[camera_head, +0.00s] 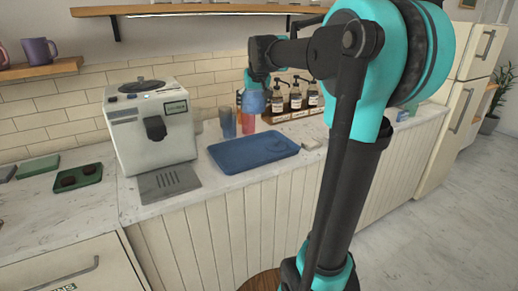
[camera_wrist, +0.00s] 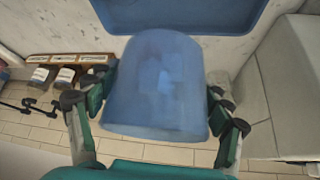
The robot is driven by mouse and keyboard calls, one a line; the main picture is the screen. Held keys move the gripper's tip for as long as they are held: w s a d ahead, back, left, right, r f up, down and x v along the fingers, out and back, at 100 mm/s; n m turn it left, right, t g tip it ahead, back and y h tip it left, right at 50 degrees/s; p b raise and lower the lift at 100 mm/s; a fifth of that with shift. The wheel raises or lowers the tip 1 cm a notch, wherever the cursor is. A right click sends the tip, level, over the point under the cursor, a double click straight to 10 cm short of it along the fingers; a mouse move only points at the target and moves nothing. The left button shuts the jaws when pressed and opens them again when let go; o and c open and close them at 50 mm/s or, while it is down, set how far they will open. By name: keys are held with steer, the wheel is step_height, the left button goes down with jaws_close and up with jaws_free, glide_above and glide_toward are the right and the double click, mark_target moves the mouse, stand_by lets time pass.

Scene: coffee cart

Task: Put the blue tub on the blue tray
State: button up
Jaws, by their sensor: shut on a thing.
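The blue tub (camera_head: 253,102) is a translucent blue cup-like container, held in the air above the back of the counter. In the wrist view the tub (camera_wrist: 158,85) fills the middle, between the green and grey fingers of my gripper (camera_wrist: 156,112). My gripper (camera_head: 256,86) is shut on the tub in the head view, partly hidden by the tub and arm. The blue tray (camera_head: 270,159) lies flat and empty on the counter, in front of the held tub. Its edge also shows at the top of the wrist view (camera_wrist: 190,14). The tub is apart from the tray.
A blue cup (camera_head: 228,123) and a pinkish-red cup (camera_head: 248,125) stand behind the tray. A wooden rack of pump bottles (camera_head: 296,98) is to the right. A coffee machine (camera_head: 150,130) stands left of the tray. A green tray (camera_head: 78,178) lies farther left.

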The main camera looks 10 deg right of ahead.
step_height(320, 180, down, 18)
steer(key=shift+f, duration=0.25)
stand_by(0.4)
steer(key=o, duration=1.6)
steer(key=shift+f, duration=0.1)
steer(key=shift+c, duration=0.2)
steer(key=v, duration=1.2)
steer(key=s+d+f+g, duration=0.1)
steer(key=s+f, duration=0.9)
steer(key=s, duration=0.3)
steer(key=s+d+f+g, duration=0.1)
steer(key=s+f, duration=1)
steer(key=s, duration=0.2)
